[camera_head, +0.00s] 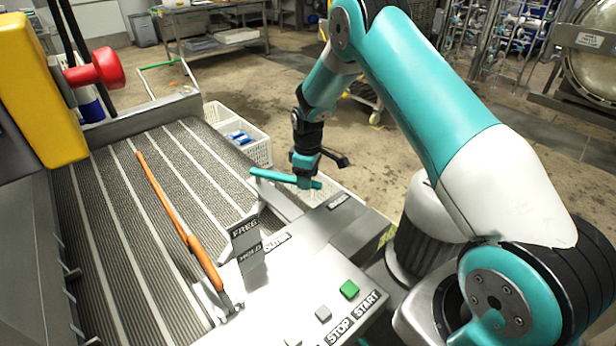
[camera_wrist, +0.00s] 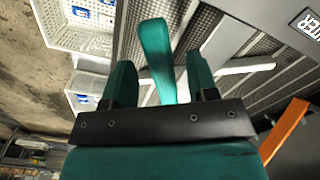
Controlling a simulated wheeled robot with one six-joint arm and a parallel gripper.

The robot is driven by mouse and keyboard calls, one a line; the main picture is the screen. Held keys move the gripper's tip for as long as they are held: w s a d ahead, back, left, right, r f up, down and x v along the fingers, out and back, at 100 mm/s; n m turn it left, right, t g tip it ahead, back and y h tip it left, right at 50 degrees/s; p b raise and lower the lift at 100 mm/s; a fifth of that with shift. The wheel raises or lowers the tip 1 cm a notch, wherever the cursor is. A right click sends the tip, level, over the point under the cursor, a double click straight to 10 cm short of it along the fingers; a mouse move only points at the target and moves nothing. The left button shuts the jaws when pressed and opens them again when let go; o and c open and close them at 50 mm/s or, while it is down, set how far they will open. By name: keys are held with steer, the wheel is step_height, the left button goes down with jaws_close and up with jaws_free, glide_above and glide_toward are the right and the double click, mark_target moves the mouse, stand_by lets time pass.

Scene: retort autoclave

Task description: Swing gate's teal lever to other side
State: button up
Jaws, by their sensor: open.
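The teal lever (camera_head: 268,175) shows as a nearly level bar at the far right edge of the conveyor machine. My gripper (camera_head: 305,182) is over the lever's right part, pointing down. In the wrist view the lever (camera_wrist: 156,50) runs between the two teal fingers of my gripper (camera_wrist: 160,70). The fingers are apart, with visible gaps on both sides, and do not appear closed on it. The lever's lower end is hidden behind the gripper. The orange gate bar (camera_head: 180,222) lies slantwise over the ribbed conveyor; an orange piece (camera_wrist: 286,132) also shows in the wrist view.
A control panel with a green START button (camera_head: 349,289) is in front. A white crate (camera_head: 240,134) stands beyond the conveyor. A red knob (camera_head: 95,70) is at upper left.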

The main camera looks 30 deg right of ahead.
steer(key=shift+f, duration=0.55)
jaws_close()
